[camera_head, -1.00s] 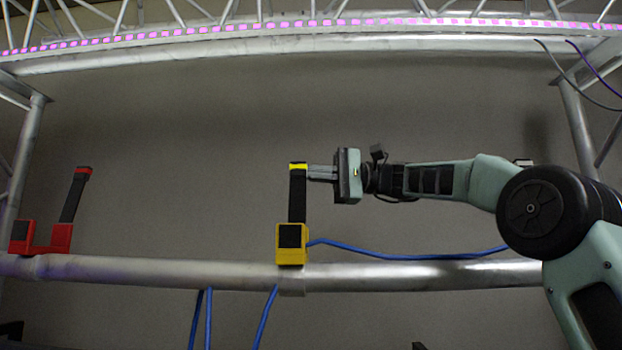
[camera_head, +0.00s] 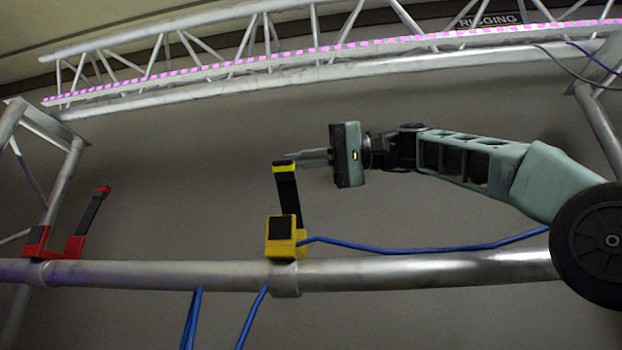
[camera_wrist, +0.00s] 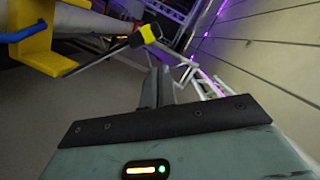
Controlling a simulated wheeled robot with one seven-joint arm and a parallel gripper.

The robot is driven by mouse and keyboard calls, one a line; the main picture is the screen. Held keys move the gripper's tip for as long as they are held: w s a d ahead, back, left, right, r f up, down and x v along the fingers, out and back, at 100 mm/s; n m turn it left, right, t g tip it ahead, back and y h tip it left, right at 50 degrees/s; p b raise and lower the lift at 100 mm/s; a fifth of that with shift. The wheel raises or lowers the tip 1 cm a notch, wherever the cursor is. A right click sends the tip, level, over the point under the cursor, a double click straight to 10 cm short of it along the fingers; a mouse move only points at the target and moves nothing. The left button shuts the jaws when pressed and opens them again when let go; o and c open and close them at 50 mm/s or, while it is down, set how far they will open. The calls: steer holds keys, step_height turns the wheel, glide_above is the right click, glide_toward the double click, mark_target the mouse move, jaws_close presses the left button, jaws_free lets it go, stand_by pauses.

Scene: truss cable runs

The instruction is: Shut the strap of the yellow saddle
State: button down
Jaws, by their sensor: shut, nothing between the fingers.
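The yellow saddle (camera_head: 281,240) sits on the horizontal tube. Its black strap (camera_head: 288,198) stands up, open, with a yellow tip (camera_head: 284,163), leaning slightly left. A blue cable (camera_head: 420,249) runs from the saddle to the right. My gripper (camera_head: 308,157) is shut and empty, its fingers pointing left beside the strap's top; whether they touch it I cannot tell. In the wrist view the yellow saddle (camera_wrist: 36,50) is at the upper left, and the strap's yellow tip (camera_wrist: 148,34) lies just beyond my gripper's fingers (camera_wrist: 158,75).
A red saddle (camera_head: 60,244) with its strap up stands on the tube (camera_head: 430,271) at the left. A truss with pink lights (camera_head: 330,48) spans above. Blue cables (camera_head: 193,315) hang below the tube. The space between tube and truss is mostly open.

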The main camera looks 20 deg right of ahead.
mark_target(295, 171)
steer(key=s+f+n+b, duration=0.1)
steer(key=b, duration=0.1)
steer(key=s+a+f+n+t+h+b, duration=0.1)
steer(key=s+f+n+b, duration=0.1)
steer(key=s+a+f+n+b, duration=0.1)
steer(key=f+n+b, duration=0.1)
steer(key=b, duration=0.1)
steer(key=shift+s+a+t, duration=0.2)
steer(key=shift+s+t, duration=0.1)
steer(key=b, duration=0.1)
steer(key=f+n+b, duration=0.1)
steer(key=s+f+n+h, duration=0.1)
steer(key=shift+a+f+t+b, duration=0.1)
steer(key=shift+a+t+b, duration=0.2)
steer(key=shift+b, duration=0.1)
steer(key=shift+s+a+f+b, duration=0.1)
steer(key=shift+s+f+b, duration=0.1)
steer(key=shift+f+b, duration=0.35)
steer(key=shift+r, duration=0.1)
